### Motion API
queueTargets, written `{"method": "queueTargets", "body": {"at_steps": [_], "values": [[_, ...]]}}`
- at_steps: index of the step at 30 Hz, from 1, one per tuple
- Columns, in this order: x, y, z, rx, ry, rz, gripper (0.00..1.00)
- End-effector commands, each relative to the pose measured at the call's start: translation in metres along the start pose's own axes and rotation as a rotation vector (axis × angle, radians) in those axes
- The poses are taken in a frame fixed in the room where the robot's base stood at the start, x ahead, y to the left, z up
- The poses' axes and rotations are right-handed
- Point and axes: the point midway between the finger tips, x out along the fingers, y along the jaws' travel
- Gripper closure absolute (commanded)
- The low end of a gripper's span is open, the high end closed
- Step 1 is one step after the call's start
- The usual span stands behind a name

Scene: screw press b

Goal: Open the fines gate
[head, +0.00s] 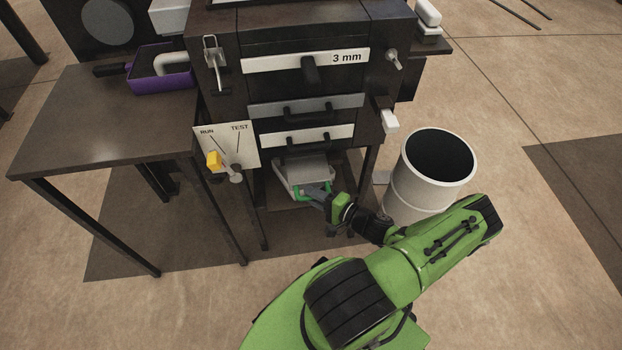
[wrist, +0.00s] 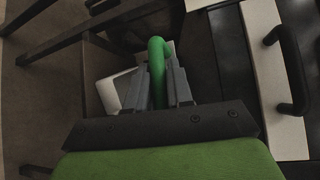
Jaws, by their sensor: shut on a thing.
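A green handle (head: 298,193) shows low at the front of the machine, below its drawers, by a pale grey chute-like part (head: 301,168). I take it for the handle of the fines gate; no label there is readable. My gripper (head: 312,196) is shut on the green handle. In the wrist view, the bent green bar (wrist: 157,58) stands between the two grey fingers of my gripper (wrist: 160,90). The fingers hide part of the handle, and I cannot tell how far the gate stands open.
Above are a white 3 mm drawer (head: 285,64), a grey drawer (head: 300,106) and a white drawer (head: 300,135) with handles. A RUN/TEST panel (head: 240,147) with a yellow knob is left. A white bin (head: 415,180) stands right, close to my arm. A dark table (head: 95,125) stands left.

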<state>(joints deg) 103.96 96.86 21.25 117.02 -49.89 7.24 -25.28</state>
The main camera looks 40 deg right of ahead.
Motion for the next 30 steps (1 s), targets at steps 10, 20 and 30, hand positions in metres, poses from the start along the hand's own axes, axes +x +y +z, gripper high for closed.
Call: {"method": "queueTargets", "body": {"at_steps": [10,20,30], "values": [[-0.002,0.002,0.001,0.000,0.003,0.001,0.76],[-0.002,0.001,0.001,0.000,0.002,-0.001,0.59],[-0.059,-0.001,0.000,0.000,0.008,0.002,0.59]]}}
